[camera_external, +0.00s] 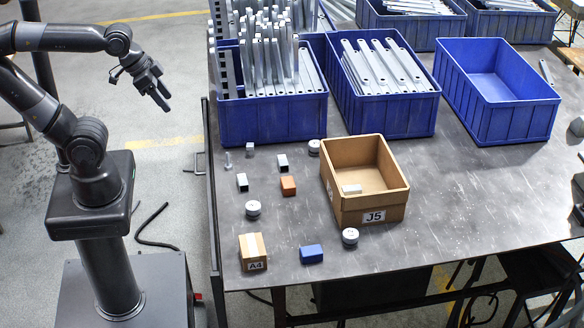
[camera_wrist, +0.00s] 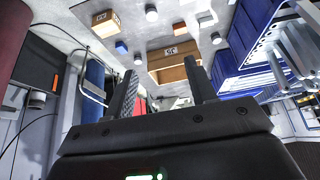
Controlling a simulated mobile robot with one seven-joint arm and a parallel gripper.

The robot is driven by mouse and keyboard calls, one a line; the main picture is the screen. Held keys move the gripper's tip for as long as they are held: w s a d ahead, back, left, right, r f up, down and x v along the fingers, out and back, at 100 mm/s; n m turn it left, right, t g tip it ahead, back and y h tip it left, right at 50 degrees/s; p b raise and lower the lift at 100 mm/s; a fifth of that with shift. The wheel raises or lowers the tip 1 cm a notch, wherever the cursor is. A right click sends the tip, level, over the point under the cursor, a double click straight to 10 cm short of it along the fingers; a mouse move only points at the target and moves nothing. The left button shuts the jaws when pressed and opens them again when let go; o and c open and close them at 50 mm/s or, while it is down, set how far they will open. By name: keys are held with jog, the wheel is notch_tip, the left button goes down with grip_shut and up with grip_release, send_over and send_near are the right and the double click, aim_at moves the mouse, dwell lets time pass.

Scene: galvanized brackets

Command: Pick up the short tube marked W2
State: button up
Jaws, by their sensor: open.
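Two short, pale rectangular pieces with dark ends, which look like short tubes, lie on the table in the external view. One short tube (camera_external: 242,182) is at the left and the other short tube (camera_external: 282,162) is farther back. No W2 mark is legible on either. A similar pale piece (camera_external: 352,188) lies inside the cardboard box marked J5 (camera_external: 373,216). My gripper (camera_external: 162,98) is open and empty, raised over the floor left of the table and apart from all the pieces. Its two fingers also show in the wrist view (camera_wrist: 160,85).
On the table (camera_external: 460,200) are several grey round pieces (camera_external: 350,237), an orange block (camera_external: 288,185), a blue block (camera_external: 311,254) and a small box marked A4 (camera_external: 252,250). Blue bins (camera_external: 385,115) with metal parts stand behind. The table's right front is clear.

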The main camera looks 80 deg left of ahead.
jog(key=o, duration=0.6)
jog(key=g, duration=0.6)
send_over(283, 160)
notch_tip(283, 160, down, 29)
jog(key=shift+n, duration=0.3)
notch_tip(283, 160, down, 10)
jog(key=shift+r, duration=0.15)
